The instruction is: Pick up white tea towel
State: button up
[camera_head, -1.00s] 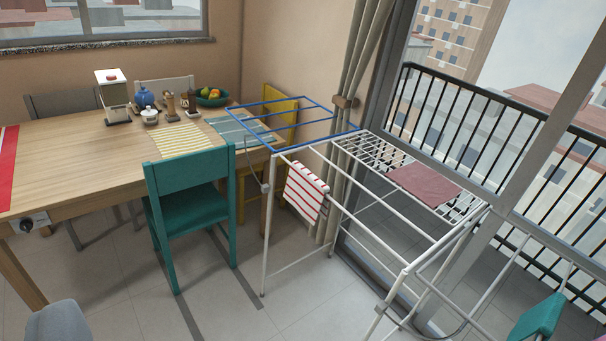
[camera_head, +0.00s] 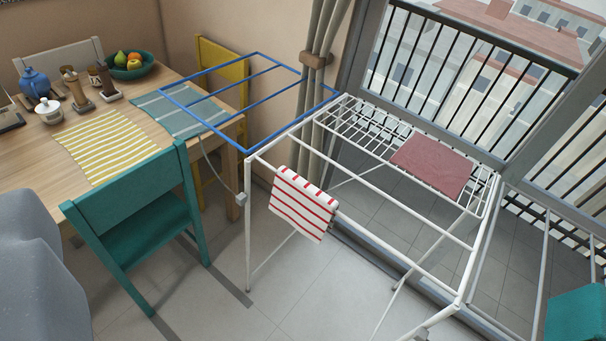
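A white tea towel with red stripes (camera_head: 303,205) hangs folded over a rail near the left corner of a white drying rack (camera_head: 399,263). Its striped front side faces me and hangs below the rail; the part behind the rail is mostly hidden. My gripper is not in view, and nothing of mine touches the towel.
A dark red cloth (camera_head: 432,165) lies flat on the rack's mesh shelf. A blue rack wing (camera_head: 297,124) reaches toward the table (camera_head: 30,155). A teal chair (camera_head: 135,220) stands left of the rack. A large grey shape (camera_head: 35,265), unclear what, fills the lower left. Tiled floor (camera_head: 290,290) lies between.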

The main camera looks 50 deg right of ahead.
aim_at(309, 210)
jog(key=z, duration=0.1)
jog(key=i, duration=0.9)
jog(key=z, duration=0.2)
